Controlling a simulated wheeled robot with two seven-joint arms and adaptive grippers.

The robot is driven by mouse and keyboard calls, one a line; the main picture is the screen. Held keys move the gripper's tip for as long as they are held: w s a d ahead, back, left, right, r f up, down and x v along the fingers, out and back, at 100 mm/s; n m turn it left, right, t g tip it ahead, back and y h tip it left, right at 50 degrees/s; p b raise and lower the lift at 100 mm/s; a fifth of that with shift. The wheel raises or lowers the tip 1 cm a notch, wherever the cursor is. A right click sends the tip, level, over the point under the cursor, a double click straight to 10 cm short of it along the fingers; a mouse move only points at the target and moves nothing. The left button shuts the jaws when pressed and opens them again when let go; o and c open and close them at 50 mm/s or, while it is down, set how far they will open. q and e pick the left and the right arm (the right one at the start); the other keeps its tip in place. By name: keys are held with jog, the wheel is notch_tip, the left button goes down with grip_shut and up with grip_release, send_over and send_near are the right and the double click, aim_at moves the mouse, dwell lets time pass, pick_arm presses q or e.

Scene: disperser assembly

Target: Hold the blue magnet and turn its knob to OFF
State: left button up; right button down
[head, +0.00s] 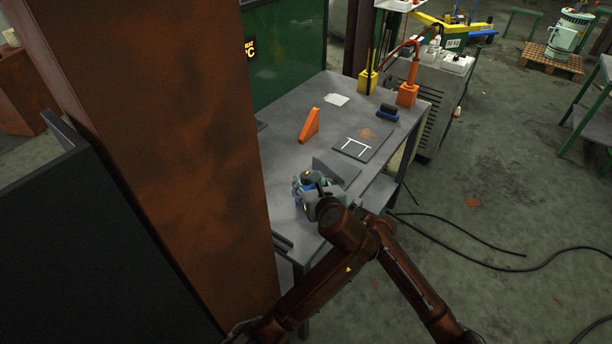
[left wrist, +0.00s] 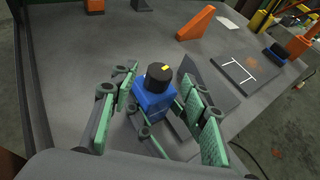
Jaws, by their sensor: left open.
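The blue magnet (left wrist: 154,100) stands on the grey table, with a round black knob (left wrist: 159,75) on top that bears a yellow mark. My left gripper (left wrist: 156,84) is open, its green-padded fingers on both sides of the magnet. A gap shows between the magnet and the right-hand pads; contact on the left side cannot be told. In the head view the magnet (head: 307,187) is small and partly hidden by my left gripper (head: 308,184). I cannot read any ON or OFF lettering. My right gripper is not in view.
A grey angled plate (left wrist: 212,86) stands close right of the magnet. Behind it are a dark plate with white lines (head: 365,142), an orange wedge (head: 310,125) and a dark blue block (head: 387,112). A rusty column (head: 180,150) stands left of the table (head: 285,150).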

aim_at(306, 175)
pick_arm(q)
jog(key=shift+x, duration=1.9)
jog(key=shift+c, duration=0.4)
